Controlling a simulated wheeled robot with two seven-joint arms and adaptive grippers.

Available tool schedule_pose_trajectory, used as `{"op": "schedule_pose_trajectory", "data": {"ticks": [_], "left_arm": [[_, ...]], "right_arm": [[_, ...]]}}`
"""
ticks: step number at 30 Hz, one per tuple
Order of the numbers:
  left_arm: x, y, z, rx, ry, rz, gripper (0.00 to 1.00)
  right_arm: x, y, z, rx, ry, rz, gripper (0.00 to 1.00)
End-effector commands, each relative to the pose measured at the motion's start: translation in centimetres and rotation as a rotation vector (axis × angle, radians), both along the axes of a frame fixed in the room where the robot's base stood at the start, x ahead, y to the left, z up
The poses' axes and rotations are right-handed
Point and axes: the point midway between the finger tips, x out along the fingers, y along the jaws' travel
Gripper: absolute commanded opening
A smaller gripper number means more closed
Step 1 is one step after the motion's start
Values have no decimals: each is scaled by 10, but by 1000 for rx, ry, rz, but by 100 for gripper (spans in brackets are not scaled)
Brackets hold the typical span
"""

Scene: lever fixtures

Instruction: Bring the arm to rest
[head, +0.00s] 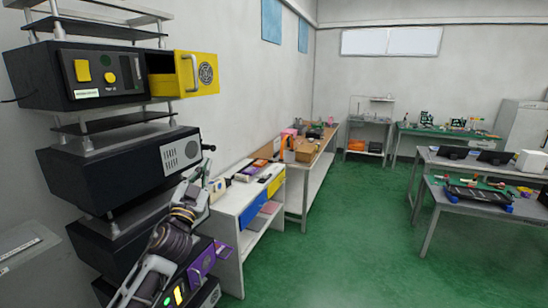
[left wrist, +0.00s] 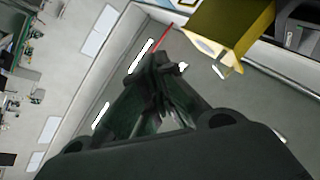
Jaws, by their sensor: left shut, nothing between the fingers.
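My left arm rises from the bottom left of the head view, in front of the stack of black fixtures. My left gripper (head: 201,172) is shut and empty, pointing up beside the middle black box (head: 115,172). Its dark fingers meet in the left wrist view (left wrist: 155,62). The yellow drawer (head: 199,74) on the top box stands open above it and apart from it. The drawer also shows in the left wrist view (left wrist: 225,28). My right gripper is out of view.
A purple drawer or panel (head: 201,262) sticks out low, close to my arm. A white shelf unit (head: 228,222) stands right of the stack, with a wooden workbench (head: 325,152) behind it. Grey tables (head: 434,213) stand at the right. The green floor (head: 345,255) between is clear.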

Motion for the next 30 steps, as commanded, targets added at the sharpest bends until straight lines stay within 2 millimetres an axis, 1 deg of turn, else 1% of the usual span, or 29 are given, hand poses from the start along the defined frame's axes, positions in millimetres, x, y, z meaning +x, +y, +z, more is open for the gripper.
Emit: {"op": "schedule_pose_trajectory", "data": {"ticks": [1,8,14,15,17,18,23,26,30], "left_arm": [[-2,4,-15,-23,40,18,0],[-15,21,-81,-108,227,104,0],[-36,34,-141,-165,406,171,0],[-41,35,-153,-174,444,183,0],[-49,38,-171,-187,499,200,0],[-55,40,-183,-195,540,212,0],[-83,44,-231,-222,698,249,0],[-103,46,-260,-234,799,269,0],[-135,46,-297,-246,945,289,0]], "right_arm": [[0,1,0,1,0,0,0],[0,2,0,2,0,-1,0],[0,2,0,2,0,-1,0],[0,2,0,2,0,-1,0],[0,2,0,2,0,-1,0],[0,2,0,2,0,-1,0],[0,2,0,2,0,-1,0],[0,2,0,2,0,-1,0],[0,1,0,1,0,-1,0]]}}
